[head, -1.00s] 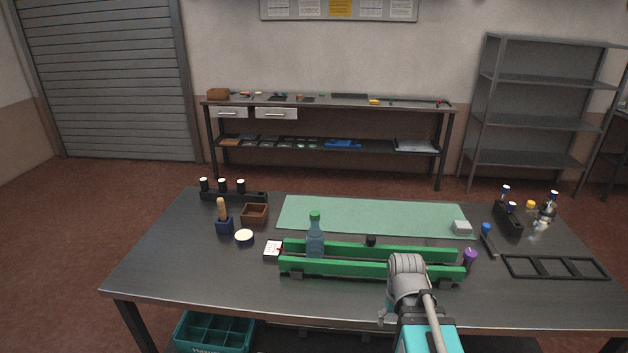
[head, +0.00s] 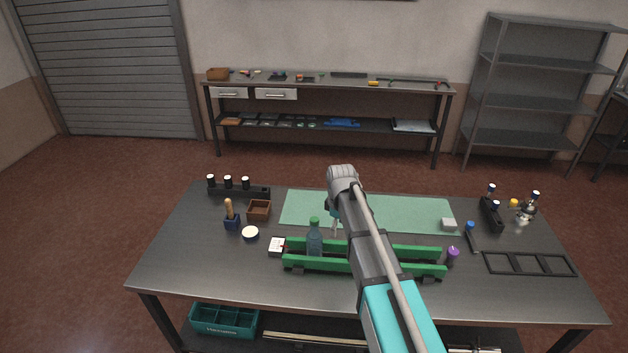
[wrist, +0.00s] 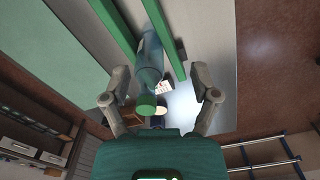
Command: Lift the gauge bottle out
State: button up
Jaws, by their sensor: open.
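The gauge bottle (head: 314,243) is a clear bluish bottle with a green cap. It stands upright between the two green rails (head: 420,270) of a low fixture, near its left end. In the wrist view the bottle (wrist: 149,58) points its cap toward me, and the cap lies between my fingers. My gripper (wrist: 158,80) is open, with one finger on each side of the bottle and nothing held. In the head view my arm hides much of the gripper, just right of the bottle. I cannot tell whether a finger touches the bottle.
A green mat (head: 300,210) lies behind the fixture. A white box with red marks (head: 277,246) sits at its left end, a purple-capped item (head: 453,254) at its right. A wooden box (head: 259,210) and round white-topped tin (head: 250,234) stand left. The table front is clear.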

aim_at(315, 226)
jog(key=w+a+r+n+p, duration=0.5)
jog(key=w+a+r, duration=0.1)
jog(key=a+r, duration=0.1)
jog(key=shift+a+p, duration=0.3)
jog(key=shift+a, duration=0.05)
notch_tip(315, 226, down, 14)
jog(key=b, duration=1.4)
jog(key=shift+r, duration=0.15)
jog(key=shift+c, duration=0.2)
grip_shut()
dwell(0.5)
